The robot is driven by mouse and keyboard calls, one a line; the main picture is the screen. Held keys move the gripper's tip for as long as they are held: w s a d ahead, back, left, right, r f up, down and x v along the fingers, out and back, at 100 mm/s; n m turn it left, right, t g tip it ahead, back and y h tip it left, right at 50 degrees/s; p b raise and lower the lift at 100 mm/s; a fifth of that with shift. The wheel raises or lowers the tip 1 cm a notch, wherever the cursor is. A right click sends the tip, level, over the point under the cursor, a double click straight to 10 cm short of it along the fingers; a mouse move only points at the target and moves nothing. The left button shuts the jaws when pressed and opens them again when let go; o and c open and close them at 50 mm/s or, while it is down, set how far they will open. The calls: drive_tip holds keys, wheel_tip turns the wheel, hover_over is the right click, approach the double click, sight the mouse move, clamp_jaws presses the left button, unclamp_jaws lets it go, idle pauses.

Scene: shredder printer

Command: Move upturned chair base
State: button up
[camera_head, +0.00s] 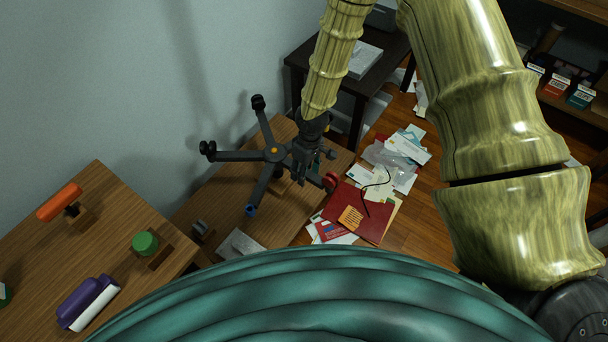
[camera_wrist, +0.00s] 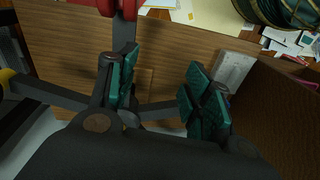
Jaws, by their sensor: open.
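The upturned chair base (camera_head: 274,154) is a dark star of legs with casters at their tips, lying on a low wooden surface against the wall. Black, blue and red casters show. My gripper (camera_head: 310,163) is over its right side, pointing down, and hides part of it. In the wrist view my gripper (camera_wrist: 163,78) is open, with teal finger pads spread apart. A dark leg of the chair base (camera_wrist: 123,35) runs up beside the left finger to a red caster. Another leg passes low behind the fingers. Whether any pad touches a leg I cannot tell.
A wooden desk (camera_head: 120,222) at left holds an orange object, a green round object and a purple-and-white object. Papers and a red folder (camera_head: 357,212) lie on the floor to the right. A dark table (camera_head: 376,75) stands behind; shelves (camera_head: 572,100) are at far right.

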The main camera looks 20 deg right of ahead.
drive_tip(key=w+d+r+n+h, duration=0.1)
drive_tip(key=w+d+r, duration=0.1)
drive_tip(key=w, duration=0.4)
drive_tip(key=f+b, duration=0.1)
drive_tip(key=f, duration=0.9)
drive_tip(key=shift+a+f, duration=0.15)
drive_tip(key=shift+a, duration=0.05)
clamp_jaws()
